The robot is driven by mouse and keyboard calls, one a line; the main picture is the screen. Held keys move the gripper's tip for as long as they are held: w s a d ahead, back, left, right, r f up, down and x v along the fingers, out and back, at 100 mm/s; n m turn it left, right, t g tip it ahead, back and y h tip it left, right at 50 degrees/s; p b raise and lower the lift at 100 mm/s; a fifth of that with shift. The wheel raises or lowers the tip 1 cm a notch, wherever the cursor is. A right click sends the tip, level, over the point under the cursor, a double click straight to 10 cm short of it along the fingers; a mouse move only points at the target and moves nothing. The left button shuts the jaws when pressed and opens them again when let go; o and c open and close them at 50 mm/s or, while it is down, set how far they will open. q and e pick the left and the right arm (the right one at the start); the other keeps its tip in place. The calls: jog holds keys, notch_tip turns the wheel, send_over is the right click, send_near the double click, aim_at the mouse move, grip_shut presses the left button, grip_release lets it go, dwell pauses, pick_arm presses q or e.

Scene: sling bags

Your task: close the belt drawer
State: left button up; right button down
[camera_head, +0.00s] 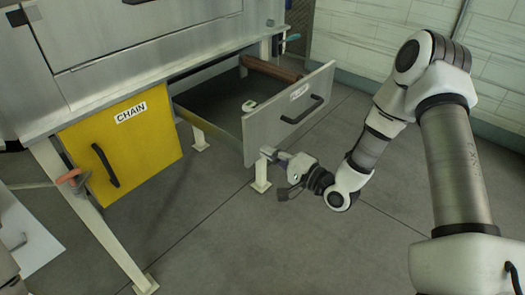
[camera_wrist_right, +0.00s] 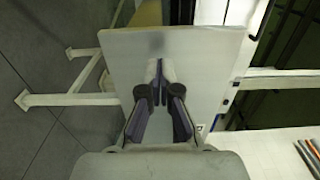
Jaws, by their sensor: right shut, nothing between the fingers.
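The belt drawer (camera_head: 270,125) is the grey drawer at the right of the workbench in the head view. It stands pulled out, with a black handle (camera_head: 302,110) and a small label that is hard to read. My right gripper (camera_head: 268,153) is shut and empty, at the lower left part of the drawer's front. In the right wrist view the shut fingertips (camera_wrist_right: 159,88) are over the grey front panel (camera_wrist_right: 200,60); I cannot tell if they touch it. My left gripper is not in view.
A yellow drawer labelled CHAIN (camera_head: 130,150) is shut to the left. A brown roll (camera_head: 272,68) and a small pale item (camera_head: 249,105) show at the open drawer. Bench legs (camera_head: 260,175) stand below. The floor (camera_head: 240,240) in front is clear.

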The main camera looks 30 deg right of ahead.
jog(key=shift+x, duration=1.3)
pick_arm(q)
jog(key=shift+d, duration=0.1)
pick_arm(e)
jog(key=shift+d, duration=0.1)
